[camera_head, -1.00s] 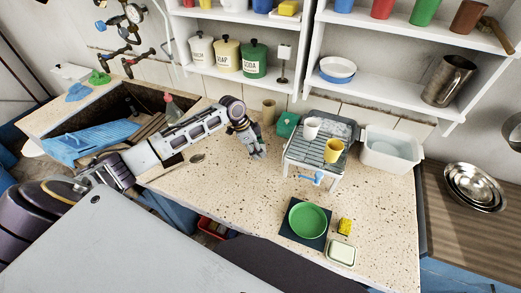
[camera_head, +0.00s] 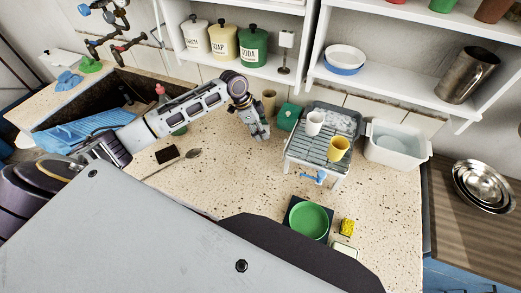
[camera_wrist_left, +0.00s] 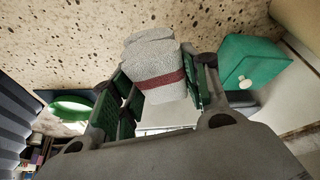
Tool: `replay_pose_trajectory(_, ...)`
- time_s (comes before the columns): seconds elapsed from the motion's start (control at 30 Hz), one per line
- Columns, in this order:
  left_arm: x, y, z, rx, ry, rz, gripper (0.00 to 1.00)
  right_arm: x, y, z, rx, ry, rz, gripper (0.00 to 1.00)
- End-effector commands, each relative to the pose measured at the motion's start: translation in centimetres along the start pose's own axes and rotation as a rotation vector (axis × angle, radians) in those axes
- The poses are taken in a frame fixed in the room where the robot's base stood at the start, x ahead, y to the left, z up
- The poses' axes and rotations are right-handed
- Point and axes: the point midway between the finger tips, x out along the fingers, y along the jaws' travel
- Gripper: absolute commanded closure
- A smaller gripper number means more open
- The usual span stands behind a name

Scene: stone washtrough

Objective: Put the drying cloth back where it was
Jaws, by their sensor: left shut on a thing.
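A pale grey-white cloth (camera_wrist_left: 152,55) with a dark red stripe is between the fingers of my left gripper (camera_wrist_left: 160,88) in the left wrist view. The gripper is shut on it, and the speckled counter shows beyond. In the head view my left gripper (camera_head: 262,135) hangs over the counter (camera_head: 235,170), left of the dish rack (camera_head: 305,155). The cloth cannot be made out there. Whether it touches the counter is unclear. My right gripper is not in view.
A green box (camera_head: 289,116) and a beige cup (camera_head: 269,101) stand close to my left gripper. The rack holds a white cup (camera_head: 315,122) and a yellow cup (camera_head: 338,148). A white tub (camera_head: 395,150) stands right.

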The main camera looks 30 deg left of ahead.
Motion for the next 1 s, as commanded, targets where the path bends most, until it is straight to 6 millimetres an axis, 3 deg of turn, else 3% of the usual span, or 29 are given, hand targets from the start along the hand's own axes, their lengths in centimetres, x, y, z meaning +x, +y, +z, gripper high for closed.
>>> replay_pose_trajectory(0.37,0.3,0.0,0.1,-0.001,0.0,0.002,0.73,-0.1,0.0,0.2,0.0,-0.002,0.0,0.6)
replay_pose_trajectory(0.8,5.1,0.1,2.1,-0.001,0.001,0.002,0.73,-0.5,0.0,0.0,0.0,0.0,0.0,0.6)
replay_pose_trajectory(1.0,5.8,0.0,2.4,0.0,0.001,0.0,0.73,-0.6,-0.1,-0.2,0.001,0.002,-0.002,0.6)
